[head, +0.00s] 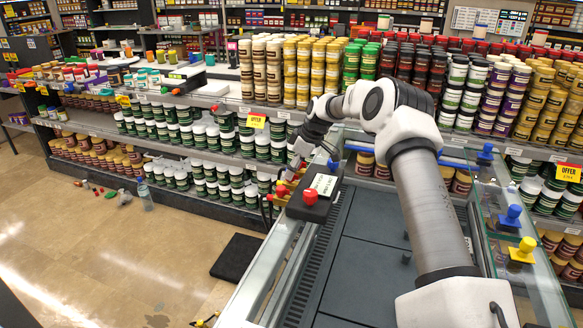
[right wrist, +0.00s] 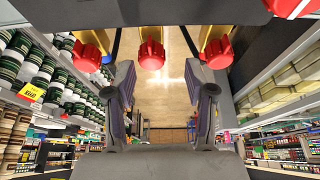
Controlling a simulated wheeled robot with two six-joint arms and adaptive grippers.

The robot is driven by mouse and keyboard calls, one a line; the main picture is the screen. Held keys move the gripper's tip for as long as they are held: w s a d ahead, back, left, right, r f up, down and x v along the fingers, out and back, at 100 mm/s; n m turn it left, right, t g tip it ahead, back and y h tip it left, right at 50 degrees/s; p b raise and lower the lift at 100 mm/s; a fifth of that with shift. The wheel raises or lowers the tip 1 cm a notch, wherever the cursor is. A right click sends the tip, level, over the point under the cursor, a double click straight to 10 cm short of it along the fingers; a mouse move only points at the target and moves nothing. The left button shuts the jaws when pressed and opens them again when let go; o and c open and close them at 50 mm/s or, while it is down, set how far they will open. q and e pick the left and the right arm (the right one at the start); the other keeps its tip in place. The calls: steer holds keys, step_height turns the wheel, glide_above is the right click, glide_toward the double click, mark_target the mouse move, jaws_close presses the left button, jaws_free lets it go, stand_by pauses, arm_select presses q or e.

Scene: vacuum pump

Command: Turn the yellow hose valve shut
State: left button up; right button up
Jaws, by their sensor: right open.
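Yellow fittings (head: 291,184) with red knobs (head: 281,190) sit at the left end of the dark control box. The right wrist view shows a left red knob (right wrist: 87,56), a middle red knob (right wrist: 152,54) and a right red knob (right wrist: 218,53). A separate yellow knob (head: 523,250) stands on the glass at the right. I cannot tell which of these is the yellow hose valve. My right gripper (head: 292,166) is at the fittings, pointing down. In the right wrist view its fingers (right wrist: 160,90) are spread and empty, with the middle knob ahead between them. My left gripper is out of view.
The dark box (head: 316,204) carries a red button (head: 308,195) close to my right gripper. Blue knobs (head: 513,212) stand along the glass at the right. Shelves of jars (head: 200,140) line the left and back. Open floor (head: 130,250) lies at the left.

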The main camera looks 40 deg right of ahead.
steer(key=w+f, duration=0.1)
steer(key=w+d+f, duration=0.1)
steer(key=f, duration=0.1)
steer(key=shift+f, duration=0.1)
steer(key=shift+s+a, duration=0.1)
steer(key=shift+s, duration=0.1)
steer(key=shift+s+a+r, duration=0.15)
steer(key=shift+r, duration=0.25)
steer(key=shift+c, duration=1.4)
steer(key=shift+s+a+r, duration=0.1)
steer(key=shift+s+a, duration=0.05)
jaws_close()
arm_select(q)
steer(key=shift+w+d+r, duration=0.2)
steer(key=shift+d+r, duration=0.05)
